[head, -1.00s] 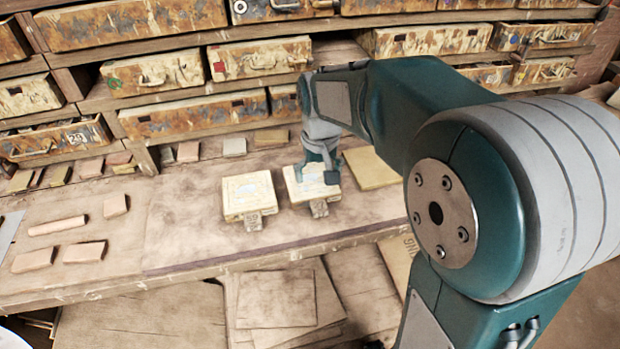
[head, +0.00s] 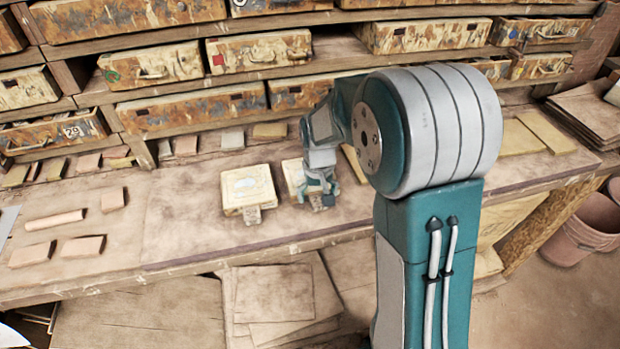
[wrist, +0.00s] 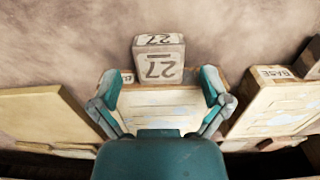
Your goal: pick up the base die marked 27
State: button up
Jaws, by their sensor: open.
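The base die marked 27 (wrist: 160,104) is a pale yellow slab with a block-shaped tag (wrist: 158,68) on one edge. The tag reads 27, upside down in the wrist view. My gripper (wrist: 160,85) is open, its two fingers on either side of the die's tagged end. Whether they touch it I cannot tell. In the head view my gripper (head: 320,190) is over the front right of this die (head: 292,172), hiding part of it and most of its tag.
A plain yellow board (wrist: 42,112) lies close beside the die. Small tiles (head: 86,245) lie on the bench's left. Drawers (head: 190,108) line the back. The bench's front edge (head: 200,262) is close to the dies. Bare bench lies between tiles and dies.

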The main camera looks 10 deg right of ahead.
jog(key=shift+a+f, duration=0.15)
jog(key=shift+f, duration=0.3)
jog(key=shift+d, duration=0.2)
grip_shut()
jog(key=shift+r, duration=0.15)
